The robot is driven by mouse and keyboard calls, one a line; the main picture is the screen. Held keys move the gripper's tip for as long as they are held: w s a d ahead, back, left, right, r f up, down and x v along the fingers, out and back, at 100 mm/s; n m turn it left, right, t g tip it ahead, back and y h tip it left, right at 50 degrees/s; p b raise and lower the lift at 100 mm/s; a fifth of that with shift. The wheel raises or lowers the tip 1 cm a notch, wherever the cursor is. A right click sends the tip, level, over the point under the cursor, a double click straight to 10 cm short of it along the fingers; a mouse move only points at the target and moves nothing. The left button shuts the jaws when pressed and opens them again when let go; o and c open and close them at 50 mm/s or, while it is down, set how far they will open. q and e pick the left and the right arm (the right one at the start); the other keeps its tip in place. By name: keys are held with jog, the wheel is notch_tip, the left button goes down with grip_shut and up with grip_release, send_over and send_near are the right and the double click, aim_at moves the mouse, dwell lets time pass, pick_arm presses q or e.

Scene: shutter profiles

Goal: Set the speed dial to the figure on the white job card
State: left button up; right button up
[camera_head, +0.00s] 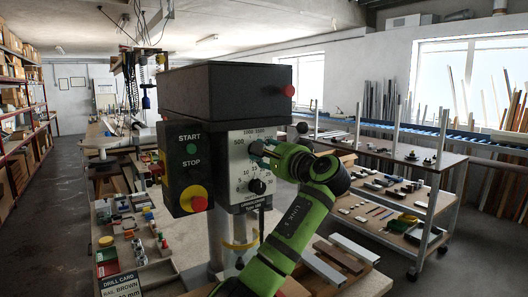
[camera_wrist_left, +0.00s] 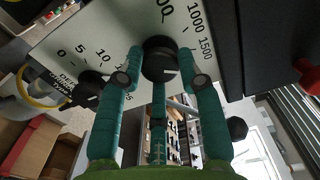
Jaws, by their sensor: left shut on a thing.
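The speed dial (camera_wrist_left: 160,58) is a black round knob on the white front plate (camera_head: 238,165) of the drill head; the wrist view shows 1000 and 1500 on its scale. My left gripper (camera_wrist_left: 161,79) has its teal fingers on either side of the knob, shut on it. In the head view the green gripper (camera_head: 264,152) hides most of the dial, and I cannot read its setting. A card headed DRILL CARD (camera_head: 118,282) is at the lower left, cut by the frame edge; no speed figure is readable. My right gripper is not in view.
A second black knob (camera_head: 257,186), the depth dial, sits just below. The START/STOP box (camera_head: 187,165) with a red-and-yellow button (camera_head: 194,199) is to the left. A dark cover (camera_head: 228,90) tops the machine. A shelved bench (camera_head: 400,160) stands at the right.

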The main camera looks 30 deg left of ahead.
pick_arm(q)
jog(key=m+p, duration=0.1)
jog(key=m, duration=0.2)
jog(key=m+p, duration=0.1)
jog(key=m, duration=0.2)
jog(key=shift+d+r, duration=0.1)
jog(key=shift+r, duration=0.1)
jog(key=shift+f+m, duration=0.2)
jog(key=shift+m, duration=0.1)
jog(key=o, duration=1.1)
jog(key=shift+w, duration=0.1)
jog(key=shift+o, duration=0.2)
jog(key=shift+w+d+f, duration=0.1)
jog(key=shift+w, duration=0.05)
